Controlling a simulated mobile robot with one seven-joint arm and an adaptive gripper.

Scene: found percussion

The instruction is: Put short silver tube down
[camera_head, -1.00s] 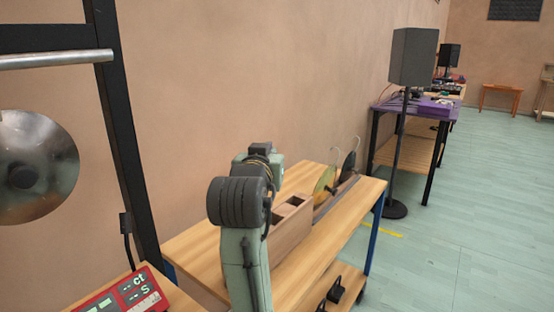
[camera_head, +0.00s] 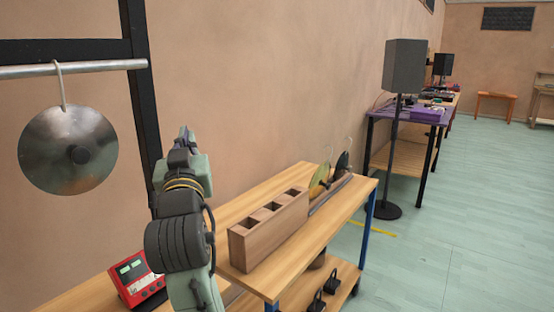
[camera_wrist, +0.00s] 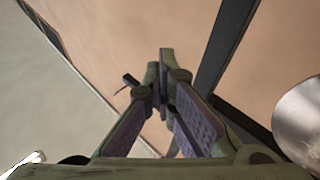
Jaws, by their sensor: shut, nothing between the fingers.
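My gripper (camera_wrist: 163,75) is shut and empty in the wrist view, its purple-padded fingers meeting at the tips. In the head view my gripper (camera_head: 184,138) is raised above the wooden bench, in front of the wall, and is partly hidden by my arm. No tube is in its grasp. A long grey bar (camera_head: 330,195) lies on the bench (camera_head: 300,262) beside the wooden box; I cannot tell if it is the short silver tube. A shiny silver piece (camera_wrist: 28,163) shows at the lower left of the wrist view, too cut off to name.
A wooden box with square compartments (camera_head: 268,232) stands on the bench, with upright discs (camera_head: 320,180) behind it. A metal disc (camera_head: 68,150) hangs from a rack bar (camera_head: 70,69) at left. A red device (camera_head: 138,280) sits below. A speaker stand (camera_head: 400,130) stands right.

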